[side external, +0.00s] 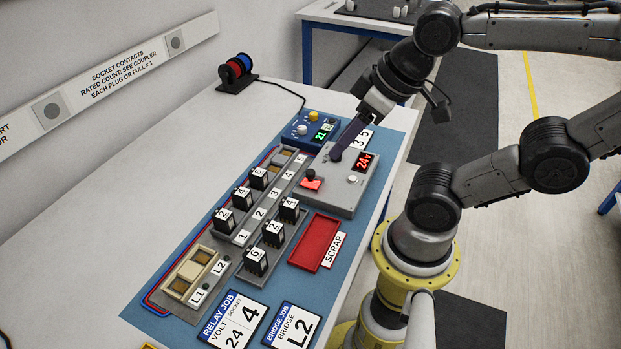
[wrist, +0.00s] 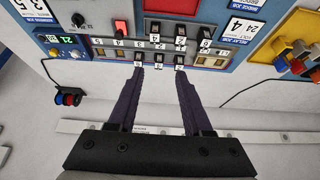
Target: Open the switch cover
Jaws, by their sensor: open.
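A small red switch cover (side external: 311,184) sits on the grey control box (side external: 342,199), with a dark part against it. I cannot tell its hinge position. The cover also shows in the wrist view as a red block (wrist: 121,27) near the top edge. My gripper (side external: 338,153) is above the far end of the grey box, its fingers pointing down. In the wrist view my gripper (wrist: 160,70) is open, with a wide empty gap between two dark purple fingers. The fingers are apart from the cover. In the side view they hide part of the box's far end.
Several black numbered relays (side external: 254,262) stand beside the box. A red scrap tray (side external: 315,242) lies in front of it. A blue unit (side external: 309,131) with a green display is behind it. A cable spool (side external: 237,70) stands at the back; the white table's left is clear.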

